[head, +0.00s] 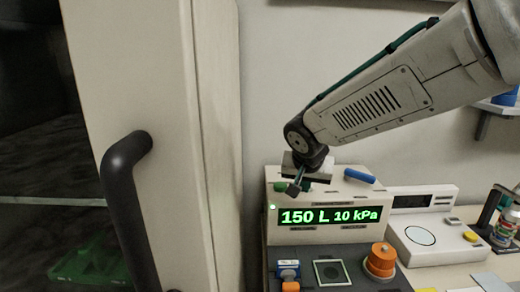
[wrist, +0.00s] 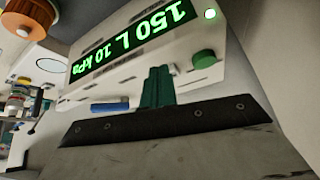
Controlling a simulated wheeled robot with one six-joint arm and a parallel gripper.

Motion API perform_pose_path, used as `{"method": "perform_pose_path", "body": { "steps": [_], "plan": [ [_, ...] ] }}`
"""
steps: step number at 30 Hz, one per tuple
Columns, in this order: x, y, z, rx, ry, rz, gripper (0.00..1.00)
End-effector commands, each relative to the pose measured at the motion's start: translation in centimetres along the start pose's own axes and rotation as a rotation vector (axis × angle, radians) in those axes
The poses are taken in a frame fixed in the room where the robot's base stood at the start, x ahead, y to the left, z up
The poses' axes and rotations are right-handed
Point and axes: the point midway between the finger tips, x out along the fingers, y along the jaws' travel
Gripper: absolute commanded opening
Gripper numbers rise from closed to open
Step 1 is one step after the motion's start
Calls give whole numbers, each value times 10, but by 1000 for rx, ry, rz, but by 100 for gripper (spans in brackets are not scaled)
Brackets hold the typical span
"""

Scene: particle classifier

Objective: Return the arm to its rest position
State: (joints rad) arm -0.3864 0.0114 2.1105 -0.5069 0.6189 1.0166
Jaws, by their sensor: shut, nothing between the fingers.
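My arm reaches in from the upper right in the head view. My gripper (head: 295,188) is at its end, pointing down just in front of the top of the particle classifier (head: 345,234). My gripper is shut and empty; its closed fingers (wrist: 157,87) show in the wrist view in front of the classifier's panel. The classifier has a lit green display (head: 332,217) reading 150 L 10 kPa. A green button (wrist: 204,58) and a blue handle (wrist: 110,107) are near the fingers in the wrist view. I cannot tell whether the fingers touch the classifier.
A cabinet door with a dark handle (head: 122,200) stands open at left, with a green item (head: 90,262) inside. An orange knob (head: 381,260) is on the classifier's front deck. A white scale-like device (head: 430,225) and bottles (head: 507,225) stand at right.

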Motion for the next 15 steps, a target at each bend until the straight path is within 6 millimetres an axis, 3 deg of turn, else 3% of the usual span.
{"method": "perform_pose_path", "body": {
  "steps": [1, 6, 10, 15],
  "plan": [
    [-12, 27, 16, -59, -49, 40, 0],
    [-60, 112, 85, -266, -274, 103, 0],
    [-98, 161, 142, -363, -420, 63, 0],
    [-136, 197, 202, -385, -509, -25, 0]
  ]
}}
